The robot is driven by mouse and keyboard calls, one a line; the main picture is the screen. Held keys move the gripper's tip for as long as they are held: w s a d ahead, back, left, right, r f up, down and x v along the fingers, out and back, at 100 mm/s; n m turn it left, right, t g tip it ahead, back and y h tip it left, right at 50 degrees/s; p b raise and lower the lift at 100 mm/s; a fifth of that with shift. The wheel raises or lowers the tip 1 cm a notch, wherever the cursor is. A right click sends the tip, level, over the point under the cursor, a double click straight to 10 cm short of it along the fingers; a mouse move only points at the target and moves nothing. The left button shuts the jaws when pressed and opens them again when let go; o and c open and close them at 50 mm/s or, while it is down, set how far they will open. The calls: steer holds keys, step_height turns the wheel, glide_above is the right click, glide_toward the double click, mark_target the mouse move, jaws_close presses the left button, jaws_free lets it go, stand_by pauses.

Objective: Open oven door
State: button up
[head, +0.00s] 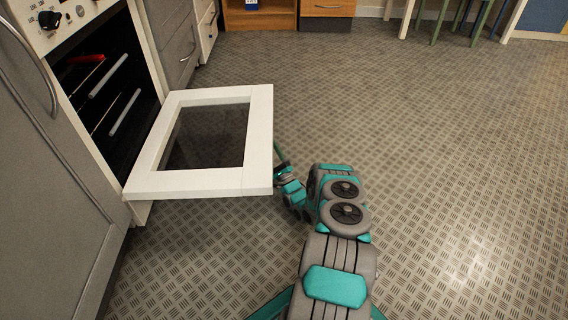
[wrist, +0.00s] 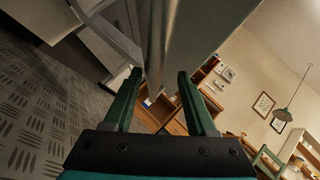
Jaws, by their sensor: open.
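The oven door (head: 258,130), a white frame around a dark glass pane, is folded down and lies about level in front of the oven (head: 100,75). The dark oven inside shows, with racks and a red item on the upper left. My gripper (head: 279,152) is at the door's outer right edge, partly hidden behind it. In the wrist view, my gripper (wrist: 159,76) has its two green fingers apart. A grey, shiny long surface (wrist: 172,40) runs up from between the fingertips, probably the door's handle or edge. I cannot tell whether the fingers touch it.
Grey cabinet doors (head: 50,190) flank the oven on the near left, with drawers (head: 180,45) beyond. Wooden cabinets (head: 260,15) stand at the back. Table and chair legs (head: 450,18) are at the far right. The patterned floor (head: 430,150) is clear in the middle and right.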

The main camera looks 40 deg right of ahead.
steer(key=s+p, duration=0.3)
steer(key=s, duration=0.9)
steer(key=shift+s+a+f, duration=0.25)
steer(key=shift+s+a, duration=0.1)
steer(key=shift+a, duration=0.1)
